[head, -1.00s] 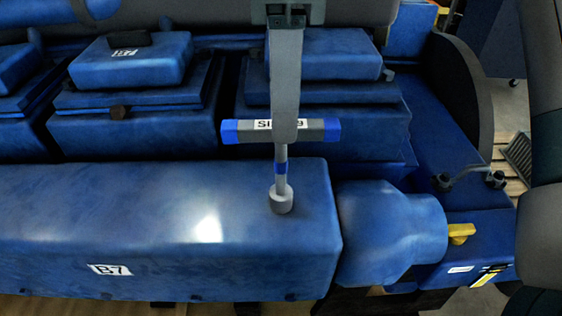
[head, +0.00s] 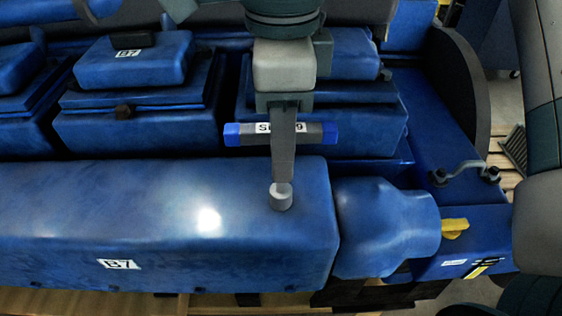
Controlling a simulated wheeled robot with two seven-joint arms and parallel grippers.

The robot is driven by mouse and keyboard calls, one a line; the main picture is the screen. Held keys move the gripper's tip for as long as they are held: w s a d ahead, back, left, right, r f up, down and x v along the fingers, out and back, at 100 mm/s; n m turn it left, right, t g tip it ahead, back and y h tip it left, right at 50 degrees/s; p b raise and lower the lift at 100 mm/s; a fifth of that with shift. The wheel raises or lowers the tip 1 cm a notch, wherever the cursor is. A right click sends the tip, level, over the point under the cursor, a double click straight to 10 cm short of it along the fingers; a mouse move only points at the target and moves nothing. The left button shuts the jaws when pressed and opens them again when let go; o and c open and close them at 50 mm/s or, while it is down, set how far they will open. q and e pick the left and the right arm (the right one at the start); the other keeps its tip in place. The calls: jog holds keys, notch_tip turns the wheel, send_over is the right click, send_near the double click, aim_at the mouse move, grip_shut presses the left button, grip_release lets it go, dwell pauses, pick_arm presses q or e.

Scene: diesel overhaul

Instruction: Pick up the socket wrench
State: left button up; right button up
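The socket wrench has a bar handle (head: 316,133) with blue ends, a grey middle and a partly covered white label. Its round grey socket end (head: 281,197) is at the top of the long blue engine cover (head: 150,215), in the middle of the head view. My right gripper (head: 282,178) comes down from the top. Its finger crosses in front of the handle's middle and hides the shaft almost down to the socket end. Only one finger shows, edge-on, so I cannot tell whether it is open or shut on the wrench. My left gripper is not in view.
Blue cylinder-head blocks (head: 134,61) stand in a row behind the cover. My arm links fill the right edge.

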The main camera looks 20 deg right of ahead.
jog(key=shift+f, duration=1.3)
grip_shut()
